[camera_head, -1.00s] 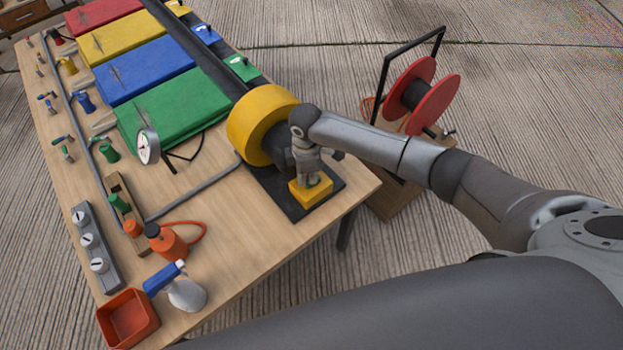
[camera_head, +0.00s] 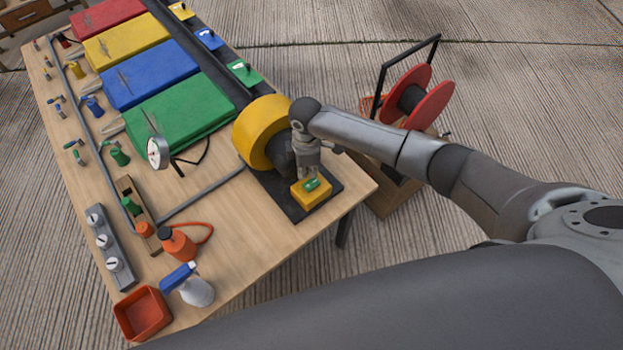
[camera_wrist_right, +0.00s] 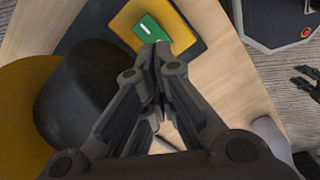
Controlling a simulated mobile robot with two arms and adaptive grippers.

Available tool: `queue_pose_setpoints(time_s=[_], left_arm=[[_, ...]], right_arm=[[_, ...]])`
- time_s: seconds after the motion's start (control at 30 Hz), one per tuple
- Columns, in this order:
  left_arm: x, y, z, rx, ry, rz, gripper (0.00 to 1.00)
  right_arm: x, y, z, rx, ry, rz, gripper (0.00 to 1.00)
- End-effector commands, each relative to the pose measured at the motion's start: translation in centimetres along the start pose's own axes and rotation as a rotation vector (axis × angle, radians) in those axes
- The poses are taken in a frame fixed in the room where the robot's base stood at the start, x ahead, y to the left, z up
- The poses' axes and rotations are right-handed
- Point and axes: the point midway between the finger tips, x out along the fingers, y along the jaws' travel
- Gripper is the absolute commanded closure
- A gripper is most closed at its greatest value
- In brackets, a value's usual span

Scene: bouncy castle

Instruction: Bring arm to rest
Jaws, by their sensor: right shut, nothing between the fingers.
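My right gripper (camera_head: 308,172) is shut and empty, just above a yellow switch box (camera_head: 311,196) with a green button (camera_head: 312,184) on top. In the right wrist view the shut fingers (camera_wrist_right: 158,62) appear in front of the yellow box (camera_wrist_right: 177,22), with its green face (camera_wrist_right: 152,28) beside the tips. I cannot tell whether the tips touch it. The box sits on the dark base plate of the yellow blower (camera_head: 262,130) at the table's right corner. My left gripper is not in view.
The wooden table (camera_head: 240,240) also holds red, yellow, blue and green folded sheets, a gauge (camera_head: 157,152), a spray bottle (camera_head: 190,285) and a red tray (camera_head: 142,313). A red reel (camera_head: 418,97) stands to the right, near my right arm.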

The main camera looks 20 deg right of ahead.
Motion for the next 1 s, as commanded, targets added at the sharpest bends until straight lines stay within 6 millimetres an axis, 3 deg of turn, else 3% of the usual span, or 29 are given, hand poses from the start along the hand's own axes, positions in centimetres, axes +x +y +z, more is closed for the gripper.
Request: queue_pose_setpoints(time_s=[0.07, 0.67, 0.77, 1.0], left_arm=[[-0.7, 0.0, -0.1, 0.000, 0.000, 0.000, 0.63], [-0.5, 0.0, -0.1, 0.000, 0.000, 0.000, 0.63], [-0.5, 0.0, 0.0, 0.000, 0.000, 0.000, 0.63], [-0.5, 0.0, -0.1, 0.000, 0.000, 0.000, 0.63]], right_arm=[[-0.6, 0.0, 0.0, 0.000, 0.000, -0.001, 1.00], [-0.3, -0.6, -0.4, 0.002, 0.007, -0.004, 1.00], [0.1, -2.4, -1.7, 0.011, 0.038, -0.009, 1.00], [-0.1, -9.9, -6.2, 0.146, 0.189, -0.010, 1.00]])
